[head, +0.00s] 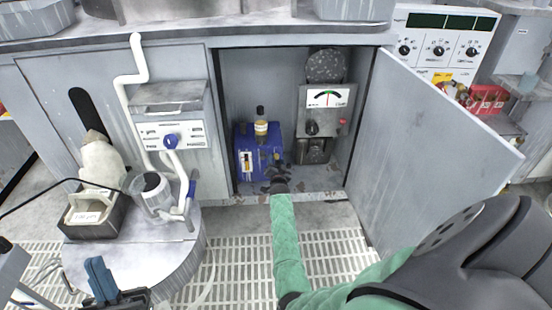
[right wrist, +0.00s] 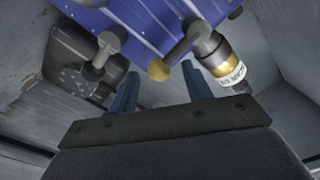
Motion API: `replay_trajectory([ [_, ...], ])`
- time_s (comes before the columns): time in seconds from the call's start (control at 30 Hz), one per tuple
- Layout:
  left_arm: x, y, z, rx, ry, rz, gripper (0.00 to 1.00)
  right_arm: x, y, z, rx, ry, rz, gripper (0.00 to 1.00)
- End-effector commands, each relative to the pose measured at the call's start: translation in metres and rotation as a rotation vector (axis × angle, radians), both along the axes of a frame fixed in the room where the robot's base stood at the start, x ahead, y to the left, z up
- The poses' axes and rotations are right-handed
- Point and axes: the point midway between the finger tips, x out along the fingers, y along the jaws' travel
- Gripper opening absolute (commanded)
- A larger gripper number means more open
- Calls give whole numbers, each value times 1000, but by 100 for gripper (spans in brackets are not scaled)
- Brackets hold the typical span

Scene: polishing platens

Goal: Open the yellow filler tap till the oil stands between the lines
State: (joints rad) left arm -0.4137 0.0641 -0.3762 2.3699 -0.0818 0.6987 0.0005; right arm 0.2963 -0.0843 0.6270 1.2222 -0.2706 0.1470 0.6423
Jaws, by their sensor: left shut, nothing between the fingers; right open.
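The blue oil box (head: 258,152) stands inside the open cabinet, and its underside or face fills the top of the right wrist view (right wrist: 135,18). A small pale sight window (head: 247,162) shows on its front; the oil level and lines are too small to read. The yellow-ended filler tap (right wrist: 158,69) sticks out between and just beyond my right gripper's fingers (right wrist: 160,88), with no contact visible. My right gripper (head: 279,184) is open, low at the cabinet mouth. An amber oil bottle (right wrist: 225,66) stands on the box (head: 261,126). My left gripper (head: 101,280) is shut and empty.
A grey knobbed stem (right wrist: 108,44) sits left of the tap in the wrist view. A gauge unit (head: 326,105) stands right of the box. The cabinet door (head: 425,145) hangs open right. A round table (head: 140,255) holds a tray and clear cup (head: 153,192).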

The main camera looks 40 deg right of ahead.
Motion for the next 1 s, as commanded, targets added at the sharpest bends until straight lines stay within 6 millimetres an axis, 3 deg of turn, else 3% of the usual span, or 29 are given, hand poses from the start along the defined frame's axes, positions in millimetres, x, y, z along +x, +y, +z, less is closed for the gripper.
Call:
replay_trajectory([
  [0.2, 23, -8, -33, 36, 143, -7, 0, -20, 13, 0, 0, 1, 1, 50],
  [0.43, 36, -13, -58, 62, 239, -11, 0, -34, 21, 0, 0, 0, 0, 50],
  [1.0, 40, -14, -66, 69, 267, -14, 0, -38, 23, 0, 0, 1, 1, 50],
])
